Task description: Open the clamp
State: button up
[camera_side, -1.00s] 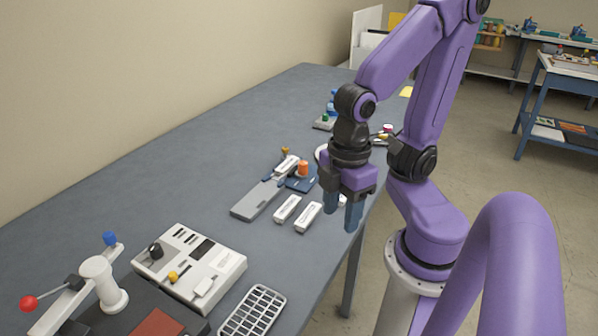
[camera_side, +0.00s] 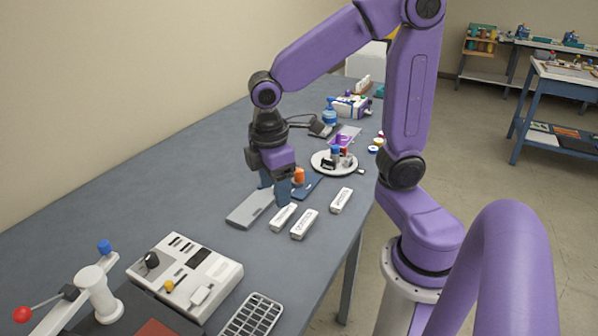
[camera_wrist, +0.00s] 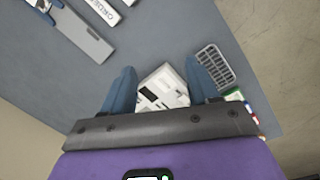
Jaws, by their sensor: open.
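I cannot tell for sure which thing is the clamp. A likely one is the lever fixture at the lower left of the side view, with a white post (camera_side: 97,295), an arm ending in a red ball (camera_side: 22,314) and a blue knob (camera_side: 104,247). Another candidate is the flat grey bar (camera_side: 249,210) beside a blue piece (camera_side: 307,188) with an orange knob (camera_side: 299,176). My gripper (camera_side: 275,191) is open and empty, pointing down by the far end of the grey bar. In the wrist view its two blue fingers (camera_wrist: 160,88) stand apart.
White labelled bars (camera_side: 304,224) lie right of the grey bar. A round white tray (camera_side: 333,164) with small items stands beyond. Clear tabletop extends to the left wall.

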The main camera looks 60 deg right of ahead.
jog(key=w+d+h, duration=0.1)
jog(key=w+d, duration=0.4)
jog(key=w, duration=0.3)
jog(key=m+g+h, duration=0.1)
jog(key=m+g, duration=0.2)
send_over(299, 170)
jog(key=w+a, duration=0.5)
notch_tip(299, 170, down, 3)
jog(key=x, duration=1.1)
jog(key=s+x, duration=0.1)
jog(key=x, duration=0.5)
jog(key=shift+d+r, duration=0.1)
jog(key=shift+d, duration=0.1)
jog(key=c, duration=1)
